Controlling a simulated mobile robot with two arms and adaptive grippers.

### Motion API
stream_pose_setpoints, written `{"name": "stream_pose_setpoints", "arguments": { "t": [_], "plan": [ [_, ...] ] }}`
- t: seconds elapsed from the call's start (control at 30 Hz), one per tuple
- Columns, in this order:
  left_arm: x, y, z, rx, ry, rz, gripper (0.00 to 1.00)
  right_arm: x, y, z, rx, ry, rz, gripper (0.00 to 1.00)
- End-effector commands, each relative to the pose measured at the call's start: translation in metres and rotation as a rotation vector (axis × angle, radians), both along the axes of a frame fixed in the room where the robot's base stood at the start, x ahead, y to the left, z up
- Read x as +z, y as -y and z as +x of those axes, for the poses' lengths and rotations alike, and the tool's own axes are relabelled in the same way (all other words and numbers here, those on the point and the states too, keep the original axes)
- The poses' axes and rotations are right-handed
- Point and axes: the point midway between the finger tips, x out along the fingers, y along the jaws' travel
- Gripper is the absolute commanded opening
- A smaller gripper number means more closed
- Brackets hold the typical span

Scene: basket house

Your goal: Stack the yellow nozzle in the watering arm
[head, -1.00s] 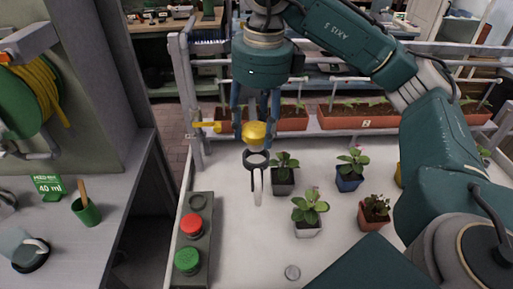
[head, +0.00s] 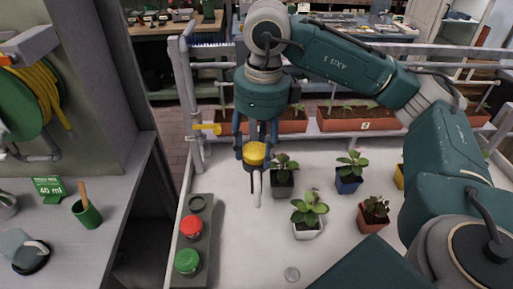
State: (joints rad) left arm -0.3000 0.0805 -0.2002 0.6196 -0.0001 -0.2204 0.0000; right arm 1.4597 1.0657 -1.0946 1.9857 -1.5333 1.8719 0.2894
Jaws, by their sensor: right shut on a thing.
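My right gripper (head: 255,150) points down over the white plant table and is shut on the yellow nozzle (head: 254,154). The nozzle is at the top of the watering arm (head: 257,188), a thin upright pale rod with a ring holder at its top. The nozzle now covers the ring, so I cannot tell whether it is fully seated in it. My left gripper is not in view.
A grey rack (head: 194,240) at the table's left holds a red nozzle (head: 191,227), a green nozzle (head: 187,261) and an empty ring slot (head: 197,204). Several potted plants stand close to the right, the nearest a dark pot (head: 282,183). A rail and planters (head: 362,118) run behind.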

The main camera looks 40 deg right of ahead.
Motion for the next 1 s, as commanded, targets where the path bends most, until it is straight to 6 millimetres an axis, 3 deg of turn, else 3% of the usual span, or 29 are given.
{"name": "stream_pose_setpoints", "arguments": {
  "t": [0.13, 0.17, 0.2, 0.27, 0.57, 0.73, 0.77, 1.0],
  "plan": [
    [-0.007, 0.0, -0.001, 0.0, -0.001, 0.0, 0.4, -0.011, 0.0, -0.002, 0.0, -0.011, -0.002, 0.17],
    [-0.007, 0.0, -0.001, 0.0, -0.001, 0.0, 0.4, -0.012, 0.0, -0.002, 0.0, -0.012, -0.002, 0.13],
    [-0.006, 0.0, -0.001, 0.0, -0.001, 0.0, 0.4, -0.01, 0.0, -0.002, 0.001, -0.013, -0.002, 0.55],
    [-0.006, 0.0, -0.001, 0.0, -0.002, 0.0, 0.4, -0.01, -0.001, -0.002, 0.001, -0.013, -0.002, 0.66],
    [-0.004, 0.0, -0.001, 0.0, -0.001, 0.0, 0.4, -0.007, 0.0, -0.001, 0.0, -0.009, -0.001, 0.66],
    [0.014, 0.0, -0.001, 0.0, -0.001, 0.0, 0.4, 0.01, 0.0, -0.001, 0.0, -0.007, -0.002, 0.66],
    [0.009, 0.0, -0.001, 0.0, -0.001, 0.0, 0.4, 0.011, 0.0, -0.001, 0.0, -0.006, 0.0, 0.66],
    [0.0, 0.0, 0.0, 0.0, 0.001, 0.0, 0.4, 0.066, 0.0, -0.005, 0.002, -0.001, 0.001, 0.66]
  ]
}}
